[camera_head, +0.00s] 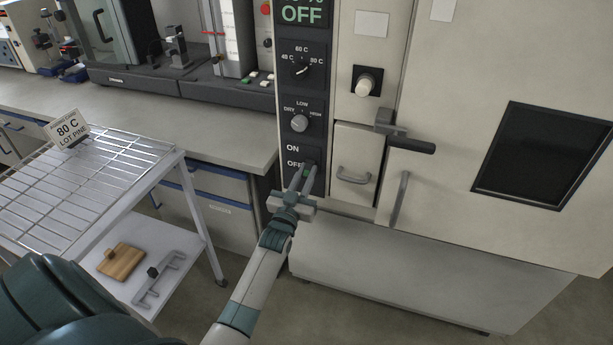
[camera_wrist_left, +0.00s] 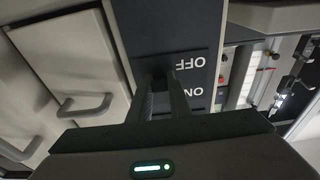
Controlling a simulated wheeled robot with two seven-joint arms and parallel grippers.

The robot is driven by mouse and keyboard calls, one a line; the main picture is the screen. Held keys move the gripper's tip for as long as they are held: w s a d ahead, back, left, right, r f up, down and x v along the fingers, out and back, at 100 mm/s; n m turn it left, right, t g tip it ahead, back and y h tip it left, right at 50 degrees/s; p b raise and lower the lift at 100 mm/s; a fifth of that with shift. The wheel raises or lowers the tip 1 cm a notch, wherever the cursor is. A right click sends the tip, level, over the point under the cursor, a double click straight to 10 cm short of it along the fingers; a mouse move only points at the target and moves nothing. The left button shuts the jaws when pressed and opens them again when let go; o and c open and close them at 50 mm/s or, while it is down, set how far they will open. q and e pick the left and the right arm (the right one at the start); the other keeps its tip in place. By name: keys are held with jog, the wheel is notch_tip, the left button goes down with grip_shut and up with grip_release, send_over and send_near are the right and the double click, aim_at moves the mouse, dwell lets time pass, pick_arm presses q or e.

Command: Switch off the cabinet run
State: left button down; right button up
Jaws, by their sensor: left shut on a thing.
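The cabinet's dark control panel (camera_head: 287,95) carries a display with green "OFF" (camera_head: 302,14) at its top. Below are a temperature dial (camera_head: 302,70) and a DRY/LOW/HIGH knob (camera_head: 299,123). The ON/OFF switch is at the panel's bottom, mostly hidden by my left gripper (camera_head: 306,170). The gripper is shut on the switch, beside the OFF label. In the left wrist view the two fingers (camera_wrist_left: 161,80) reach the panel beside the upside-down OFF and ON labels, with the switch hardly visible. My right gripper is not in view.
The cabinet door (camera_head: 455,110) with a black handle (camera_head: 410,145) and dark window is right of the panel. A small drawer (camera_head: 355,160) is close beside the switch. A wire-rack cart (camera_head: 150,150) with an "80 C LOT PINE" card stands left; a bench (camera_head: 200,130) is behind.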

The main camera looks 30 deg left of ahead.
pick_arm(q)
jog(key=c, duration=1.6)
grip_release()
jog(key=shift+c, duration=0.2)
